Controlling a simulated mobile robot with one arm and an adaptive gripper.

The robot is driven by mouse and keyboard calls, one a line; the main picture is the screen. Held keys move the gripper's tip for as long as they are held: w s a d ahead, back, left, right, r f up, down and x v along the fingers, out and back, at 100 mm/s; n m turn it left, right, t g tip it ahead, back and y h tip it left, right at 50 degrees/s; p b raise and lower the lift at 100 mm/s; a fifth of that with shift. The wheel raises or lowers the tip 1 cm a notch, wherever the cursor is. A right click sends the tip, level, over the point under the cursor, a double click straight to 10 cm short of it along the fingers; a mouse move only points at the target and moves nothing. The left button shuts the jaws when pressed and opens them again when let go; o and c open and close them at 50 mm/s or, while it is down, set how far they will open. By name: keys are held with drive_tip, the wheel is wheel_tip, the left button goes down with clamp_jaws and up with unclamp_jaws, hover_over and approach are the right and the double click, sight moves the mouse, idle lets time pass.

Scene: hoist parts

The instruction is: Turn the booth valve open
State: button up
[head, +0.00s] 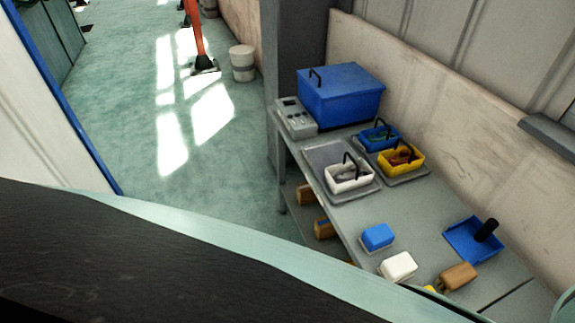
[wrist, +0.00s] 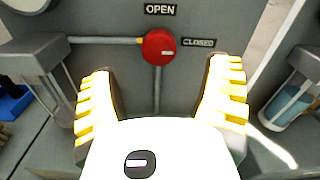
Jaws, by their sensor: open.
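The booth valve is a round red knob (wrist: 158,46) on a grey panel (wrist: 200,20) in the wrist view. A pale mark on the knob lies right of its centre, on the side of the CLOSED label (wrist: 198,42). The OPEN label (wrist: 160,9) is above the knob. My gripper (wrist: 162,72) is open, its yellow ribbed fingers spread to the left and right below the knob, with nothing between them. I cannot tell how far the fingertips are from the panel. The valve does not show in the head view.
Pipes (wrist: 105,40) run from the knob to the left and downward. Clear containers stand at the left (wrist: 45,60) and right (wrist: 290,95). In the head view, a grey bench (head: 345,215) holds a blue box (head: 342,95), small baskets and blocks. Open floor (head: 200,150) lies left of it.

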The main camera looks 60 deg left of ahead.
drive_tip(key=shift+b+x, duration=1.2)
drive_tip(key=shift+x, duration=1.85)
drive_tip(key=shift+o, duration=0.3)
drive_tip(key=shift+a, duration=0.15)
drive_tip(key=c, duration=1.3)
